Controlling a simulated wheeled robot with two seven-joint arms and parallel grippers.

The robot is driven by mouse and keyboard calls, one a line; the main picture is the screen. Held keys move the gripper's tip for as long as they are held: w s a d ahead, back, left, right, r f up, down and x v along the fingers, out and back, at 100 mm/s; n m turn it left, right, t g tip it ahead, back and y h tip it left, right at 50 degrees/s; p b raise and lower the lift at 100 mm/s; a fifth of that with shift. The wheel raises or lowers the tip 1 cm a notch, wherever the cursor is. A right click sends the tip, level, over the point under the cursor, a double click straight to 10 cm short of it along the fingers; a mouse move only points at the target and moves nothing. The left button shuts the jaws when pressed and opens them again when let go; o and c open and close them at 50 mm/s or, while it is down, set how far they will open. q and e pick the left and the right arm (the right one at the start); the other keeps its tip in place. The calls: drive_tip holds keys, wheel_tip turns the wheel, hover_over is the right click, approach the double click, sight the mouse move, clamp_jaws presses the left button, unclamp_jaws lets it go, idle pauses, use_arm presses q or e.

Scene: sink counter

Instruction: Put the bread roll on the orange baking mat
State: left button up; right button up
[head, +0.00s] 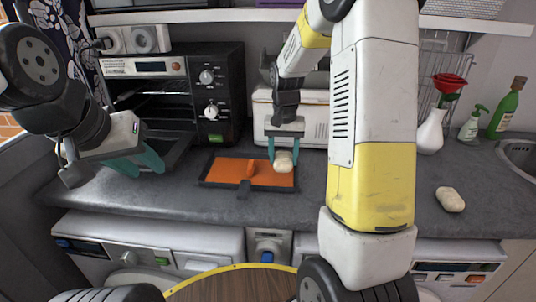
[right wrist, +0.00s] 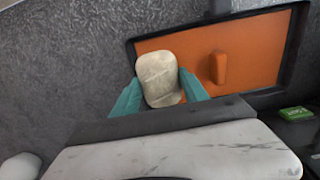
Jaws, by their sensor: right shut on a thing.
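A pale bread roll (head: 284,162) is between the teal fingers of my right gripper (head: 285,156), at the back right corner of the orange baking mat (head: 220,172). In the right wrist view the roll (right wrist: 158,78) sits between the fingers of the gripper (right wrist: 160,96) and overlaps the mat's edge (right wrist: 262,45). I cannot tell whether it touches the mat. The mat has a dark rim, and an orange lump (head: 251,168) lies on it. My left gripper (head: 139,163) is open and empty over the counter left of the mat.
A second pale roll (head: 450,199) lies on the counter at the right. A black toaster oven (head: 215,80) with its door lowered stands behind. The counter front (head: 200,215) is clear.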

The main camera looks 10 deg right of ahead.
sight(277, 162)
drive_tip(key=shift+w+a+f, duration=0.1)
drive_tip(key=shift+w+a, duration=0.2)
drive_tip(key=shift+w, duration=0.25)
drive_tip(key=shift+w+a, duration=0.25)
drive_tip(key=shift+w, duration=0.25)
drive_tip(key=shift+w+a+f, duration=0.1)
drive_tip(key=shift+w+f, duration=0.1)
drive_tip(key=shift+f, duration=1.55)
drive_tip(key=shift+f, duration=0.2)
drive_tip(key=o, duration=1.4)
drive_tip(key=shift+c, duration=0.2)
